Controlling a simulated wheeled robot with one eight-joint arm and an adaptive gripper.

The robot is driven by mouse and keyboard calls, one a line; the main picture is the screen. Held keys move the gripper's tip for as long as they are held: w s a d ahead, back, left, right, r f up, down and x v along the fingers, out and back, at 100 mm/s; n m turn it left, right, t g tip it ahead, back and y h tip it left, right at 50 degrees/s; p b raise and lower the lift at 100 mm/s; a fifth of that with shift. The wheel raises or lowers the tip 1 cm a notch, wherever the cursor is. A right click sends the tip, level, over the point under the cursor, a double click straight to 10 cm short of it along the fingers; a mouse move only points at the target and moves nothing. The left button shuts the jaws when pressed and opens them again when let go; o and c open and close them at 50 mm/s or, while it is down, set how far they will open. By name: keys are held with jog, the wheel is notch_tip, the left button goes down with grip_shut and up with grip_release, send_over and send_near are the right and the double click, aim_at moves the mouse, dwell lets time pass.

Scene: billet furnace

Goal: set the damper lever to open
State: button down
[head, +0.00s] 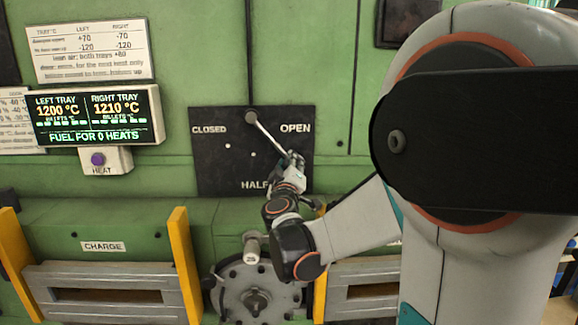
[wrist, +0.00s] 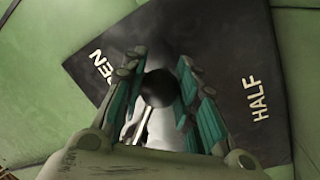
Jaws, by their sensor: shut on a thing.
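The damper lever (head: 268,135) is a thin pale rod. It runs from a round pivot at the top of a dark plate (head: 215,165) down and to the right. The plate is marked CLOSED at left, OPEN at right and HALF at the bottom. The lever points between HALF and OPEN. My gripper (head: 293,162) is at the lever's lower end. In the wrist view, the lever's dark round knob (wrist: 158,88) sits between the teal-padded fingers of my gripper (wrist: 160,95), which is shut on it. The fingers partly hide the lever's end.
A display (head: 95,118) reads left tray 1200 °C, right tray 1210 °C and "FUEL FOR 0 HEATS". A HEAT button (head: 97,159) is below it. A grey wheel with a handle (head: 228,290) stands below the plate, close to my arm. Yellow posts (head: 187,260) flank the charge opening.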

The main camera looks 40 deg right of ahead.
jog(key=c, duration=1.2)
grip_release()
jog(key=shift+s+r, duration=0.1)
jog(key=shift+s, duration=0.05)
jog(key=v, duration=1.2)
